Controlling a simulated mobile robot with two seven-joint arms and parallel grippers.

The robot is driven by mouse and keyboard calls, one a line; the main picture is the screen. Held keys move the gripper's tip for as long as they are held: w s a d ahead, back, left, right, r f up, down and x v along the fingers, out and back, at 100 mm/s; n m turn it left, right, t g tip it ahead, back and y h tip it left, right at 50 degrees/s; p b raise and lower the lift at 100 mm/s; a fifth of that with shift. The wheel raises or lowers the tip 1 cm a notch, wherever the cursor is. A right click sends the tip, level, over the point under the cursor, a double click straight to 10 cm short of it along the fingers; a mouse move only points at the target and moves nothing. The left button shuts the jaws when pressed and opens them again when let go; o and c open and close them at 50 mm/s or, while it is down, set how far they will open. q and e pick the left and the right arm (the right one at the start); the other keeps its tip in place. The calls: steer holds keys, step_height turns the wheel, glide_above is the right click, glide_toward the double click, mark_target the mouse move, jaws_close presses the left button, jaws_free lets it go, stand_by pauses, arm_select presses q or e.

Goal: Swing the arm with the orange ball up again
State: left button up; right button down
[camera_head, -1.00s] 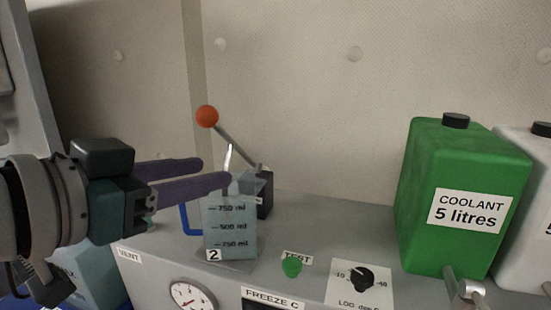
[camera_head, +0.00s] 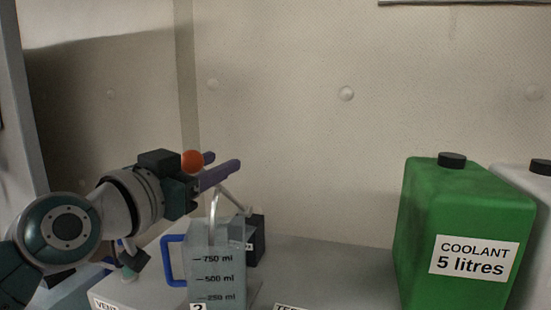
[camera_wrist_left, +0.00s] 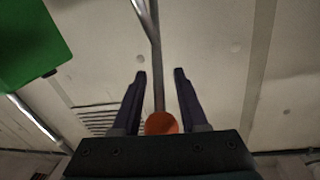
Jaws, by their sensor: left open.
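The orange ball (camera_head: 192,161) sits on the end of a thin metal arm (camera_head: 236,201), which leans up and left from a dark block (camera_head: 257,238) on the grey cabinet top. My left gripper (camera_head: 223,163) is at the ball, open, its purple fingers pointing right. In the left wrist view, the ball (camera_wrist_left: 161,123) lies between the bases of the fingers, close to the palm, and the arm (camera_wrist_left: 158,75) runs out between the open fingertips (camera_wrist_left: 160,73). Whether a finger touches the ball I cannot tell. My right gripper is in neither view.
A graduated clear container (camera_head: 217,265) with a blue handle (camera_head: 172,262) stands just in front of the arm. A green coolant canister (camera_head: 458,215) stands at the right, beside a white one (camera_head: 537,230). The cabinet top (camera_head: 325,262) between is clear.

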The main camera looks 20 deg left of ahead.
arm_select(q)
steer(key=shift+w, duration=0.15)
steer(key=shift+c, duration=0.2)
steer(key=c, duration=0.6)
jaws_close()
steer(key=shift+d+r, duration=0.15)
steer(key=shift+r, duration=0.05)
stand_by(0.4)
